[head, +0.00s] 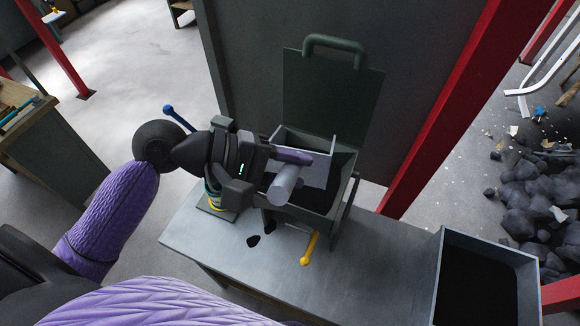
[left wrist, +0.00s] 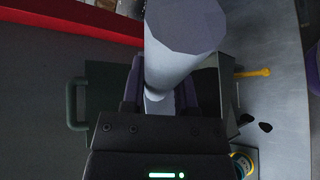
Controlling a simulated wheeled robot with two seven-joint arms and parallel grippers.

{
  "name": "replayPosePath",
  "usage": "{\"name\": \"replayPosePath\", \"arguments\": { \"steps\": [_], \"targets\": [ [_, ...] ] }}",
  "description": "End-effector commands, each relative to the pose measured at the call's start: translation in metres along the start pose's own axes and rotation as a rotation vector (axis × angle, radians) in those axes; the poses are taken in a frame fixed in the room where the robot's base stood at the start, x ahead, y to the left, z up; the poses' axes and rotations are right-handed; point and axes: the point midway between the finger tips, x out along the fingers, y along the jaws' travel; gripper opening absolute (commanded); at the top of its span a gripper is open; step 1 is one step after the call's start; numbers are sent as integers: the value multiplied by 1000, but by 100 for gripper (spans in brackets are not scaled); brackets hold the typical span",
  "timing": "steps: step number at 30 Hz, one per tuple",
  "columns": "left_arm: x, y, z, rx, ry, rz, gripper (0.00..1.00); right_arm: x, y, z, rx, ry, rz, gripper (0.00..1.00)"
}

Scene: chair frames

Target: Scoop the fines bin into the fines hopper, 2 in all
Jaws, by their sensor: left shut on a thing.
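My left gripper (head: 287,168) is over the near left side of the fines hopper (head: 354,190), a dark green box with a raised lid (head: 333,95). It is shut on a pale grey scoop (head: 284,186), whose thick round handle also shows between the fingers in the left wrist view (left wrist: 182,50). A flat pale part of the scoop shows over the hopper opening; whether it carries fines is not visible. Dark material shows inside the hopper. The fines bin (head: 437,270), a grey open box with black contents, stands at the right. My right gripper is not in view.
Two dark lumps (head: 253,240) and a yellow-handled tool (head: 308,249) lie on the grey bench (head: 215,250) before the hopper. A blue-ended rod (head: 180,118) stands behind my left wrist. A red post (head: 440,110) rises behind the bench.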

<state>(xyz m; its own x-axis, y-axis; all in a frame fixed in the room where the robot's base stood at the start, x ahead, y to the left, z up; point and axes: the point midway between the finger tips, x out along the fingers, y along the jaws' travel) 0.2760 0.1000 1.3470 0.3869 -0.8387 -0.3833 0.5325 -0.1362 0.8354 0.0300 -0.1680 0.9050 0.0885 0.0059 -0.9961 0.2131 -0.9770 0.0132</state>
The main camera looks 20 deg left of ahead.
Motion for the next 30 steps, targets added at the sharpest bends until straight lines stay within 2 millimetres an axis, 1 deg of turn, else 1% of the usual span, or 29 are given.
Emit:
{"name": "replayPosePath", "arguments": {
  "steps": [1,3,15,30],
  "targets": [
    [-1,5,0,-9,-2,-4,0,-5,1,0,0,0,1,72],
    [-2,8,0,-26,-6,-13,0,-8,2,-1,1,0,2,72],
    [-3,27,-6,-124,-28,-60,0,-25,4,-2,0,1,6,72],
    [-2,49,-18,-248,-56,-121,0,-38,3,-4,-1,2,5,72]
  ]
}}
